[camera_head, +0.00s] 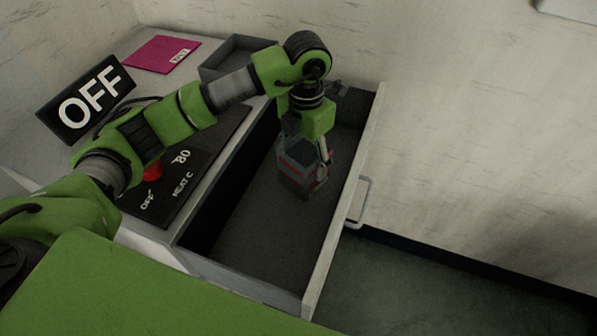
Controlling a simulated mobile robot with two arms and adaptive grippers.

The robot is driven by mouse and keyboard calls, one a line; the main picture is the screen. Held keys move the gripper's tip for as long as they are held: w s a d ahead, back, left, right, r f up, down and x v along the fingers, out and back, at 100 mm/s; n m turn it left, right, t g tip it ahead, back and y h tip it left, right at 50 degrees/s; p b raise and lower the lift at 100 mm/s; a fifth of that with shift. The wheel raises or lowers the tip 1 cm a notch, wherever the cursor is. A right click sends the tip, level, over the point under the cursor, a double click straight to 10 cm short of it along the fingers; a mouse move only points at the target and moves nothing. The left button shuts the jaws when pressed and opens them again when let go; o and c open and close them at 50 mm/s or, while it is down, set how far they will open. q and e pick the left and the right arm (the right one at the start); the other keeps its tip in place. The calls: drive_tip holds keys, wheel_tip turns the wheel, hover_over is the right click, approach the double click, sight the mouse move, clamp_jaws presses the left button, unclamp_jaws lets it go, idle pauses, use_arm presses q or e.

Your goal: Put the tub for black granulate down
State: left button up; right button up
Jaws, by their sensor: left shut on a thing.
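The tub (296,178) for black granulate is a small grey box-like container with a red band on its side and a dark top. It is inside the open drawer (250,232), toward the far part. My left gripper (308,158) reaches down into the drawer from above and is shut on the tub. One light finger shows along the tub's right side; the other is hidden. Whether the tub's base touches the drawer floor I cannot tell. My right gripper is not in view.
The drawer's front panel with a handle (362,202) stands to the right. On the counter are an OFF sign (88,100), a dark control panel with a red knob (152,172), a magenta folder (160,54) and a grey tray (214,68). The near drawer floor is clear.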

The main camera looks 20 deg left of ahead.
sight(304, 164)
use_arm(q)
wheel_tip(304, 164, down, 2)
drive_tip(key=shift+f, duration=0.1)
wheel_tip(304, 164, down, 3)
drive_tip(key=shift+r+p, duration=0.1)
drive_tip(key=shift+p, duration=0.5)
drive_tip(key=shift+f, duration=0.3)
drive_tip(key=o, duration=1.7)
